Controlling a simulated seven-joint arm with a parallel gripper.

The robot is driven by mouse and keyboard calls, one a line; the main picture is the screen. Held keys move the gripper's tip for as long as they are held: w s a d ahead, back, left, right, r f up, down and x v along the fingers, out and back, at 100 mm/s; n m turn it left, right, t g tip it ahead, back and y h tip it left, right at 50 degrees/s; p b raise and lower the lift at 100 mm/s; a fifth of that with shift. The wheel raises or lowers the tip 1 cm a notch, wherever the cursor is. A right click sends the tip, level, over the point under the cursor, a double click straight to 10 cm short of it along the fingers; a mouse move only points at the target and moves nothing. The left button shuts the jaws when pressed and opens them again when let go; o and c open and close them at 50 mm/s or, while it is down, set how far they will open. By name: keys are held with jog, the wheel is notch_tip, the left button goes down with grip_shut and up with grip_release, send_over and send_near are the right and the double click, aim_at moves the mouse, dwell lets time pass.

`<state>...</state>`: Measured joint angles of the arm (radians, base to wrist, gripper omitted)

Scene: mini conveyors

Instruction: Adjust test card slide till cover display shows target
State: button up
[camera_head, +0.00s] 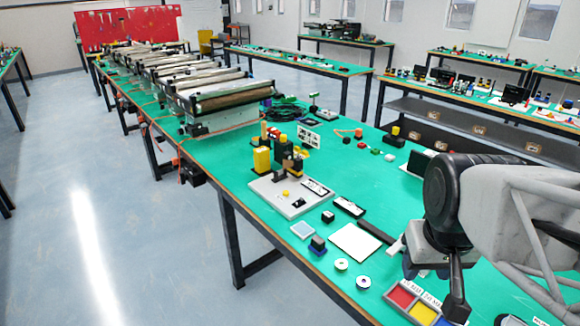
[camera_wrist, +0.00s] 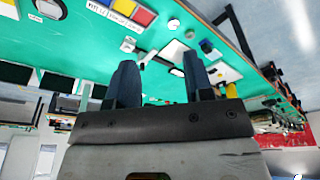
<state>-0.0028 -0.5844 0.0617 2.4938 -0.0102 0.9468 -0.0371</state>
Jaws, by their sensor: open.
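My gripper (camera_wrist: 160,68) is open and empty, with two dark fingers apart in the wrist view. In the head view it hangs at the lower right above the green table, partly hidden by my arm. A grey base plate (camera_head: 291,207) with a yellow block (camera_head: 262,160) and dark upright parts stands near the table's middle, left of my gripper. A white panel with dark round marks (camera_head: 308,137) stands behind it. A black-and-white strip (camera_head: 316,187) lies on the plate. I cannot tell which part is the test card slide or the cover display, nor read any display.
A white sheet (camera_head: 355,242) lies left of my gripper. A tray with red, yellow and blue compartments (camera_head: 403,295) is below it. Two white discs, dark blocks and a blue-grey square (camera_head: 303,230) lie near the front edge. Conveyors (camera_head: 214,91) fill the far left of the table.

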jog(key=w+a+r+n, duration=0.2)
jog(key=w+r+n, duration=0.1)
jog(key=w, duration=0.7)
jog(key=w+a+r+n, duration=0.2)
jog(key=w+r, duration=0.1)
jog(key=w, duration=0.7)
jog(key=n+g, duration=0.3)
jog(key=n, duration=1.4)
send_over(276, 173)
notch_tip(276, 173, down, 27)
jog(key=shift+d+r, duration=0.1)
jog(key=shift+w+a+f, duration=0.15)
jog(key=shift+a+f, duration=0.05)
jog(key=shift+f, duration=0.05)
jog(key=shift+f, duration=0.1)
jog(key=shift+f, duration=3.8)
grip_shut()
